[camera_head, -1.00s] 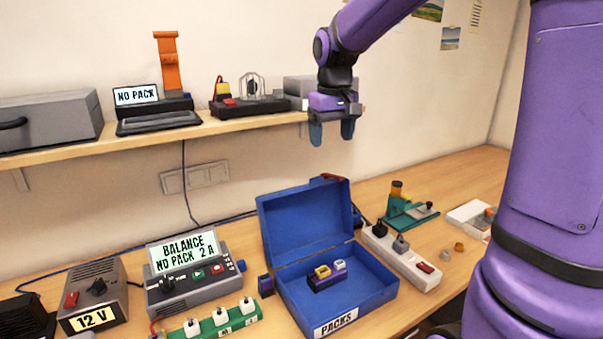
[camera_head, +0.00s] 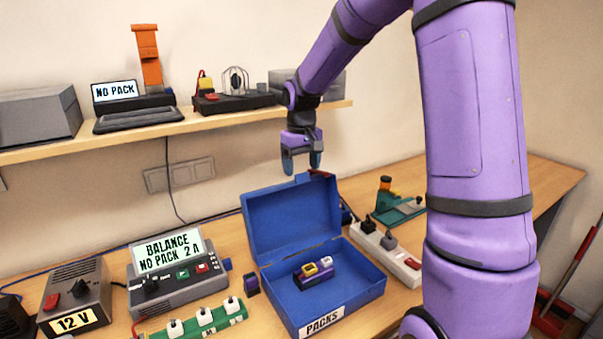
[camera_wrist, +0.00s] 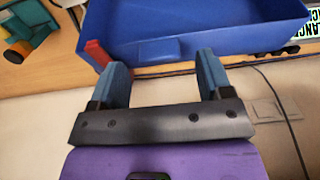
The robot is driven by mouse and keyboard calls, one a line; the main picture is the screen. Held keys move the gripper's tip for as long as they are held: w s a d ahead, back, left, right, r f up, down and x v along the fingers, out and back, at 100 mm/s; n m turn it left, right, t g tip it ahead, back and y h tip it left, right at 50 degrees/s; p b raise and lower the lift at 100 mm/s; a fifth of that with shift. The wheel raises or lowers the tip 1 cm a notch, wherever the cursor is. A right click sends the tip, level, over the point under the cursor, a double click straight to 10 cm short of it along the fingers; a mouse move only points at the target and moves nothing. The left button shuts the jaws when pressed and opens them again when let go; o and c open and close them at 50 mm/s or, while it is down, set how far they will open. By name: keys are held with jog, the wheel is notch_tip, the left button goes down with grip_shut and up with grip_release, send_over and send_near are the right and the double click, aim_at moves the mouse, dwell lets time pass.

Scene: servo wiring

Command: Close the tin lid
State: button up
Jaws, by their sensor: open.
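The blue tin labelled PACKS (camera_head: 368,292) stands on the bench with its lid (camera_head: 290,219) raised at the back. A purple pack with yellow and white connectors (camera_head: 314,272) lies inside. My gripper (camera_head: 301,168) is open and empty, just above the top edge of the lid in the head view. In the wrist view, my gripper's fingers (camera_wrist: 163,78) are apart, with the lid (camera_wrist: 200,30) beyond them. A red piece (camera_wrist: 97,54) shows by the lid's edge near one finger. I cannot tell whether a finger touches the lid.
A shelf (camera_head: 220,122) with devices runs behind my gripper. A charger reading BALANCE (camera_head: 178,270) and a 12 V supply (camera_head: 75,300) stand left of the tin. A power strip (camera_head: 385,252) and a green stand (camera_head: 395,208) are to the right.

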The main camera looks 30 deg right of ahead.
jog(key=shift+f, duration=1.25)
jog(key=shift+c, duration=0.4)
jog(key=c, duration=1.2)
jog(key=shift+s, duration=0.1)
